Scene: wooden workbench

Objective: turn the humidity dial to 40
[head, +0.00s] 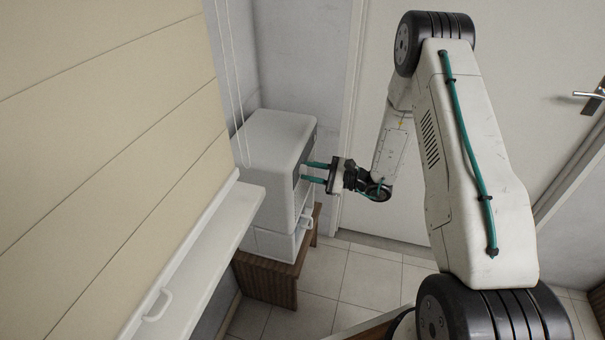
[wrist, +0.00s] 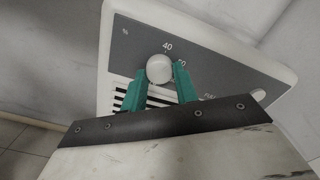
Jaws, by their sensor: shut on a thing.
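The humidity dial (wrist: 160,69) is a round white knob on the dark grey panel (wrist: 215,65) of a white appliance (head: 272,145). In the wrist view the number 40 is printed just above the dial, and a second number, partly covered by a finger, is at its upper right. I cannot make out a pointer mark on the dial. My gripper (wrist: 162,84) has two green fingers, shut on the dial from either side. In the head view my gripper (head: 308,173) reaches the appliance's front from the right; the dial's face is hidden there.
The appliance stands on a brown wooden stand (head: 268,278) in the corner. A white shelf or ledge with a handle (head: 200,265) is at the left. A white door (head: 520,110) is behind my arm. Tiled floor (head: 370,278) is open in front of the stand.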

